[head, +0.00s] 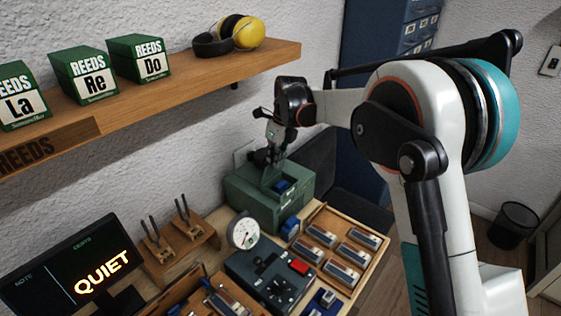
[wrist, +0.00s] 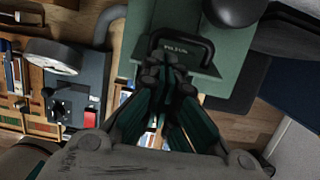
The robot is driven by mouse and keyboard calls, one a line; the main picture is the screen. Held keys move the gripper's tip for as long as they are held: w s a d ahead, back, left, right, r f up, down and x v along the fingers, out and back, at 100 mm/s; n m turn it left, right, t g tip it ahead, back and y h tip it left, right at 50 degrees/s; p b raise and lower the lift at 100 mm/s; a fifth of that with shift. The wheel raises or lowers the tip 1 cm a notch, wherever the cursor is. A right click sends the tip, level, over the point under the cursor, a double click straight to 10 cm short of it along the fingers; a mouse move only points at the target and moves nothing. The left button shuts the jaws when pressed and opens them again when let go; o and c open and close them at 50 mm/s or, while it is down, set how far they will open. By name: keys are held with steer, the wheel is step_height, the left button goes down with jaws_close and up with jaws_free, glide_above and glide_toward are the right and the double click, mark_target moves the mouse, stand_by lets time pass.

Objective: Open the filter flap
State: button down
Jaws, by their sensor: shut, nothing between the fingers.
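A green box (head: 245,203) stands at the back of the bench in the head view. In the wrist view its green top (wrist: 232,62) carries a flap with a dark bar handle (wrist: 207,45) and a small label too blurred to read surely. My gripper (wrist: 168,62) is shut and empty, its fingertips at the label and handle. I cannot tell whether they touch. In the head view my gripper (head: 270,160) points down over the box top.
A round dial gauge (head: 243,232) and a dark control box with a red button (head: 299,267) stand in front. A wooden tray (head: 374,240) of reed blocks lies at right. A wooden shelf (head: 170,98) runs along the wall, left of my arm. A screen (head: 75,270) reads QUIET.

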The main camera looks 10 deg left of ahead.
steer(key=shift+w+a+r, duration=0.25)
steer(key=shift+w+a, duration=0.3)
steer(key=shift+a, duration=0.3)
stand_by(0.8)
